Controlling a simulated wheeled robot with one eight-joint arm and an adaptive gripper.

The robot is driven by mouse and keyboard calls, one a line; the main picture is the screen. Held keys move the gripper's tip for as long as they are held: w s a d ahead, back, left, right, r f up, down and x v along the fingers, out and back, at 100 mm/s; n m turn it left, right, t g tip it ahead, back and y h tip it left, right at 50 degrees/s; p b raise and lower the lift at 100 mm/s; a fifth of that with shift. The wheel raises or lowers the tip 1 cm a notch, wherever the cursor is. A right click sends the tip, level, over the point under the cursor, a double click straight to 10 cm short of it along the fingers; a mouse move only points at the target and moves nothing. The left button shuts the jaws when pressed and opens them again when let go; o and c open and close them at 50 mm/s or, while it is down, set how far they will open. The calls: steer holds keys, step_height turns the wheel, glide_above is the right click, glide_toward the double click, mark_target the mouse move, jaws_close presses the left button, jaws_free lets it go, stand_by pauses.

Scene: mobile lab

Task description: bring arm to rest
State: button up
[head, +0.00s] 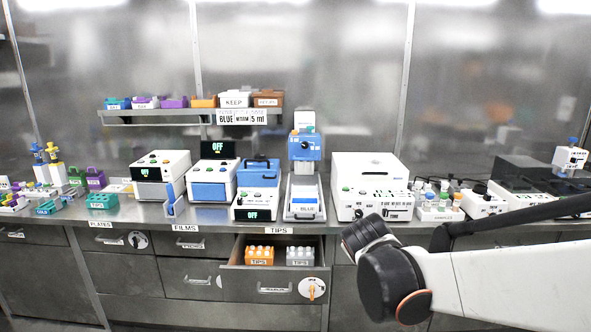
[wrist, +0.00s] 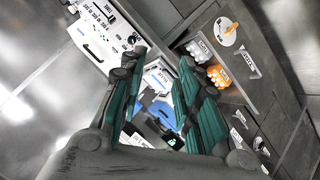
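My arm (head: 500,285) reaches in from the right edge of the head view, in front of the bench. Its dark joint end (head: 385,280) is in front of the bench's lower front, right of the open tips drawer. The fingers of my gripper do not show clearly in the head view. In the wrist view my gripper (wrist: 160,65) shows two fingers with green pads, spread apart. Nothing is between the pads; the bench devices show in the gap behind them.
The tips drawer (head: 273,290) stands open, with an orange tip rack (head: 260,256) and a white tip rack (head: 300,257) inside. Several devices line the bench (head: 225,212), among them a large white machine (head: 365,180). A shelf (head: 170,117) with coloured racks hangs behind.

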steer(key=s+d+f+m+g+y, duration=0.1)
steer(key=s+m, duration=0.1)
steer(key=s, duration=1.2)
steer(key=s+d+f+m+g+y, duration=0.1)
steer(key=s+d+m+g, duration=0.1)
steer(key=s, duration=1.2)
steer(key=shift+s+d+m+y, duration=0.2)
steer(key=shift+s+m+y, duration=0.15)
steer(key=shift+m, duration=0.45)
